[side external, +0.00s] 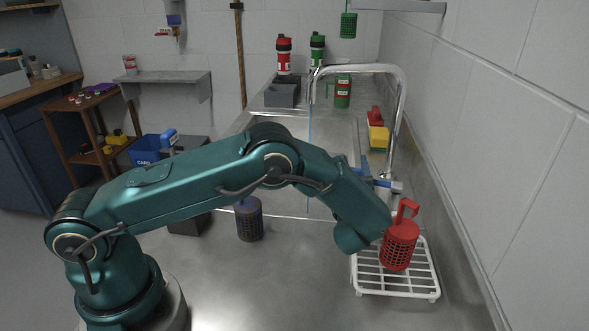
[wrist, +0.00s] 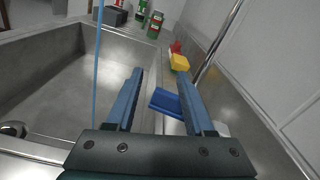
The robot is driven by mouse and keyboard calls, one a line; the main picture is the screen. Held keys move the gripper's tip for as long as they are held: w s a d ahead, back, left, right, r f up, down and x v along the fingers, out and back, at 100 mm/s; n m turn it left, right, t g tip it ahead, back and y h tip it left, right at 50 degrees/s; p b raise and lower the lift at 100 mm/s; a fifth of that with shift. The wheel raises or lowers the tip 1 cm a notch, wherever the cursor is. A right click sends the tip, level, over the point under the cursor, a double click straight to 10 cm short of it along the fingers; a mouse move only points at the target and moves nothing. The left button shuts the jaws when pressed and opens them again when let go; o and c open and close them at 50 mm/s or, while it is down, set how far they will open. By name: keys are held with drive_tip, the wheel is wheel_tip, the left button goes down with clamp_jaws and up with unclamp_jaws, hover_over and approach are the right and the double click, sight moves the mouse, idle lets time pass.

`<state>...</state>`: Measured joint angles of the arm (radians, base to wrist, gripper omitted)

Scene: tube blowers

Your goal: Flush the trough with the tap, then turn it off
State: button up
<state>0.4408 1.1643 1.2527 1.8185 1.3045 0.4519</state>
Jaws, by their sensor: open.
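The chrome tap (side external: 402,95) stands at the wall side with its spout arched over the trough (side external: 337,135). A thin blue stream of water (side external: 309,145) falls from the spout; it also shows in the wrist view (wrist: 97,60). The tap's blue lever (side external: 385,182) is low by the tap's base. In the wrist view the blue lever (wrist: 166,102) lies between and beyond the fingers of my gripper (wrist: 160,76), which is open. I cannot tell whether a finger touches the lever. In the side view my arm hides most of the gripper and part of the trough.
A red basket (side external: 400,247) stands on a white rack (side external: 395,293) just in front of the tap. A dark basket (side external: 249,220) is left of my forearm.

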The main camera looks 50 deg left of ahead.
drive_tip(key=s+a+f+n+g+h, duration=0.1)
drive_tip(key=s+a+n+g+h, duration=0.1)
drive_tip(key=s+a+n+g, duration=0.55)
drive_tip(key=s+a+f+n+g+h, duration=0.2)
drive_tip(key=a+n+g+h, duration=0.3)
drive_tip(key=n, duration=0.6)
drive_tip(key=w+a+r+n+t+h, duration=0.2)
drive_tip(key=a+r+n+t, duration=0.2)
drive_tip(key=r+n, duration=0.5)
drive_tip(key=d+f+n+h, duration=0.7)
drive_tip(key=d+f, duration=0.1)
drive_tip(key=d, duration=0.1)
drive_tip(key=shift+w+d+r+n+t+h, duration=0.15)
drive_tip(key=shift+w+d+n+t+h, duration=1)
drive_tip(key=shift+w+d+n+h, duration=1.1)
drive_tip(key=shift+w+d+r+n+t+h, duration=0.1)
drive_tip(key=shift+w+d+n+t+h, duration=1.3)
drive_tip(key=shift+n, duration=1.6)
drive_tip(key=shift+w+d+r+n+t+h, duration=0.15)
drive_tip(key=shift+w+d+n+t+h, duration=0.75)
drive_tip(key=shift+w+d+n+h, duration=1.1)
drive_tip(key=shift+s+n+y, duration=0.4)
drive_tip(key=shift+n+y, duration=0.15)
drive_tip(key=shift+n, duration=0.05)
